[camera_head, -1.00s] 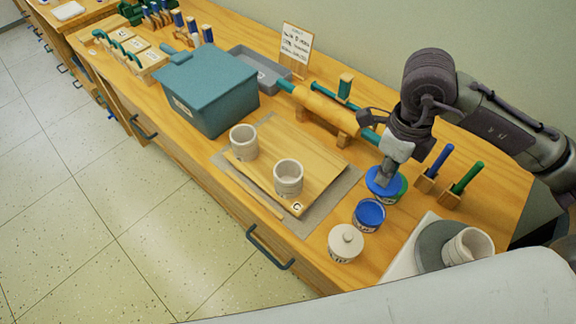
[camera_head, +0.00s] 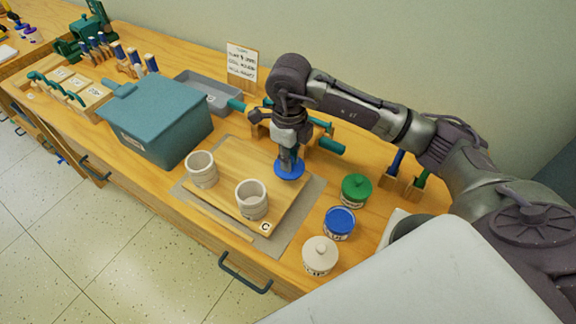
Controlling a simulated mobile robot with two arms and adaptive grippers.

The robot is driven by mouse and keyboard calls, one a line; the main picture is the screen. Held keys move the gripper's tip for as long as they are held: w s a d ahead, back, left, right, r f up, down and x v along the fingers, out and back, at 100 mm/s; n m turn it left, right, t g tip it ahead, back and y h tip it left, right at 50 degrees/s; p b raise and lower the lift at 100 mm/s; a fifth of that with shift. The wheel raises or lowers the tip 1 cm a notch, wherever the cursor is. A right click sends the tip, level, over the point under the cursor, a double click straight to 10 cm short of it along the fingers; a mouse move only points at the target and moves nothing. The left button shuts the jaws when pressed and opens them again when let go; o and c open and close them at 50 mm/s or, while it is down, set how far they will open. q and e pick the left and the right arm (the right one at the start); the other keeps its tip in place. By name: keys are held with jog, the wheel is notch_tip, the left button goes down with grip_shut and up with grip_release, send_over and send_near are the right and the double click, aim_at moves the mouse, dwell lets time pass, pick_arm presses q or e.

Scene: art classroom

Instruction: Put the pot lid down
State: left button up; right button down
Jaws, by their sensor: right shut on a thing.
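The blue pot lid (camera_head: 289,174) is a round disc. My right gripper (camera_head: 290,160) points down and is shut on it from above. The lid is over the far right part of the wooden board (camera_head: 232,160); I cannot tell whether it touches the board. The blue pot (camera_head: 339,222) stands to the right of the board without a lid, with blue showing at its top. The green pot (camera_head: 355,190) behind it and the white pot (camera_head: 320,256) in front have their lids on. My left gripper is not in view.
Two pale cups, one on the left (camera_head: 202,169) and one nearer (camera_head: 251,199), stand on the board. A teal box (camera_head: 158,120) is to the left. A grey tray (camera_head: 208,92) and a sign (camera_head: 242,62) are behind.

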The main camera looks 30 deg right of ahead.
notch_tip(320, 180, down, 4)
jog(key=shift+f+p, duration=0.1)
jog(key=shift+p, duration=0.3)
jog(key=shift+w, duration=0.1)
jog(key=shift+a, duration=0.1)
jog(key=shift+f+b, duration=0.25)
jog(key=shift+b, duration=0.05)
jog(key=c, duration=1.1)
grip_release()
jog(key=shift+r, duration=0.1)
jog(key=shift+o, duration=0.2)
jog(key=shift+r+p, duration=0.2)
jog(key=shift+p, duration=0.1)
notch_tip(320, 180, up, 12)
jog(key=shift+w+b, duration=0.1)
jog(key=shift+b, duration=0.65)
jog(key=shift+f, duration=0.1)
